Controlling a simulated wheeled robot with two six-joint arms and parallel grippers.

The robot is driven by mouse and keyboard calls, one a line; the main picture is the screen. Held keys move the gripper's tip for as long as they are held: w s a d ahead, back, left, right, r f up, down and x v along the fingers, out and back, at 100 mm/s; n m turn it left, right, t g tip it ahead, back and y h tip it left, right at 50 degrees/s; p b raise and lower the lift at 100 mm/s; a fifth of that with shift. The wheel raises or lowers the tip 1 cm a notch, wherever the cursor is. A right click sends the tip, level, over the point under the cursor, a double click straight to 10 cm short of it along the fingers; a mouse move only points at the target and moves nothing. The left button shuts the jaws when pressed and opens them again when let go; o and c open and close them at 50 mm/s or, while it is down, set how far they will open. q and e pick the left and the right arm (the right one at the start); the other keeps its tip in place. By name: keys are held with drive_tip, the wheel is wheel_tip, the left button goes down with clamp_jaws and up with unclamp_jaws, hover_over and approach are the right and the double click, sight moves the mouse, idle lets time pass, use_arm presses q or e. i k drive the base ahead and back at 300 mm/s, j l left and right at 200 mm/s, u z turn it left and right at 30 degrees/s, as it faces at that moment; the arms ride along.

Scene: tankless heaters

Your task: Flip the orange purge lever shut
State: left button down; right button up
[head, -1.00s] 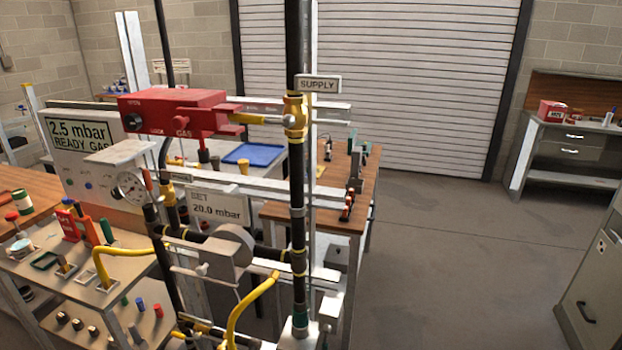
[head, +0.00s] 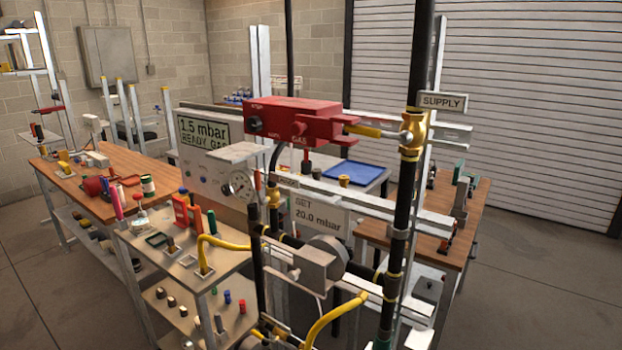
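I cannot make out an orange purge lever clearly. A small brass valve (head: 272,197) sits on the dark pipe just right of the round pressure gauge (head: 240,186). A small tag (head: 287,181) beside the valve is too small to read. The red box marked GAS (head: 292,122) is above, with a yellow handle (head: 364,131) pointing toward the brass supply valve (head: 414,127). The display (head: 204,130) reads 1.5 mbar, READY GAS. Neither of my grippers is in view.
A low shelf unit (head: 215,262) with small parts stands at the front left, and a wooden bench (head: 120,158) is behind it. Yellow hoses (head: 334,314) curve out at the front. Another bench (head: 482,205) stands right of the pipes. Floor is open at the far right.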

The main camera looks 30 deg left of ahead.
sight(262, 201)
drive_tip(key=u, duration=1.2)
